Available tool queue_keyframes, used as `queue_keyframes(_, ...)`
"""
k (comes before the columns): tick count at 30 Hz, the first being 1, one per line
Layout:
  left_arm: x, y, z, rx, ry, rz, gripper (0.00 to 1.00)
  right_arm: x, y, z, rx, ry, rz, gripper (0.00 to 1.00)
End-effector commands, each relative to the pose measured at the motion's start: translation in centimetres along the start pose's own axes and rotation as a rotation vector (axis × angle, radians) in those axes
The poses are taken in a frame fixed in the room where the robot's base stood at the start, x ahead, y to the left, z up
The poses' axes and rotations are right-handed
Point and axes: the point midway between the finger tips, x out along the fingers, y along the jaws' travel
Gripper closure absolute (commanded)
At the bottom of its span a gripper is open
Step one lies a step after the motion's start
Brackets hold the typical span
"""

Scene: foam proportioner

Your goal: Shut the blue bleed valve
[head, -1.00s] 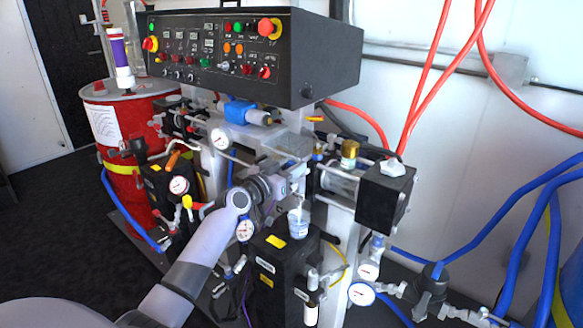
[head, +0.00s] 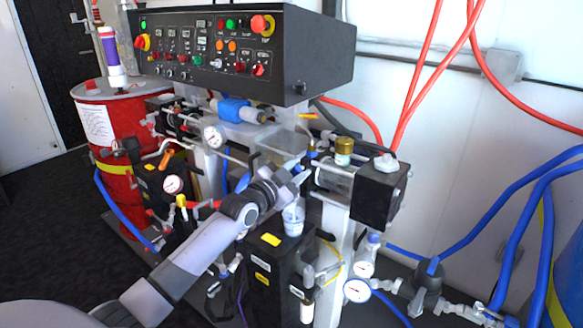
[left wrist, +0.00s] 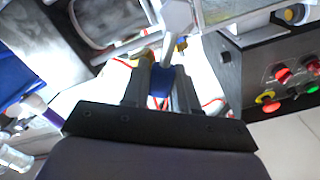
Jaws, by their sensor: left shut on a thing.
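The blue bleed valve (head: 311,144) shows as a small blue piece beside the clear cylinder, in the middle of the head view. My left gripper (head: 303,166) reaches up to it from below left. In the left wrist view, the two dark fingers of my left gripper (left wrist: 162,84) stand on either side of the blue handle (left wrist: 160,86) and are shut on it. A pale metal fitting lies just beyond the fingertips. The fingers hide part of the handle, and its exact angle is hard to tell. My right gripper is in neither view.
A clear cup (head: 293,219) stands on the black box (head: 274,262) just below my left gripper. The control panel (head: 240,50) overhangs above. A brass-capped fitting (head: 343,150) and a black block (head: 378,192) are close on the right. Hoses and gauges crowd around.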

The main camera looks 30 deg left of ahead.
Motion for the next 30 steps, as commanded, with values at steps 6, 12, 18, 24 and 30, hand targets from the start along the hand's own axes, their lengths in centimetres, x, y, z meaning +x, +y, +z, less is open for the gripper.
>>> queue_keyframes(6, 0.0, 1.3, 0.1, 0.207, 0.0, 0.002, 1.0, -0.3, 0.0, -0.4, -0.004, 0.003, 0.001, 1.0)
queue_keyframes(12, 0.0, 2.5, 0.5, 0.398, 0.001, 0.002, 1.0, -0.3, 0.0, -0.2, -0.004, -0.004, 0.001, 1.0)
queue_keyframes(18, 0.0, 3.6, 1.1, 0.586, 0.0, 0.002, 1.0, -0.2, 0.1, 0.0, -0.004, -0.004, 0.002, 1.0)
queue_keyframes(24, 0.0, 4.4, 1.8, 0.757, 0.001, 0.001, 1.0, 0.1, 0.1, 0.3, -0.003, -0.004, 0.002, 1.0)
queue_keyframes(30, 0.0, 5.0, 2.4, 0.892, 0.0, 0.002, 1.0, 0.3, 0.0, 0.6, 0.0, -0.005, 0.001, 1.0)
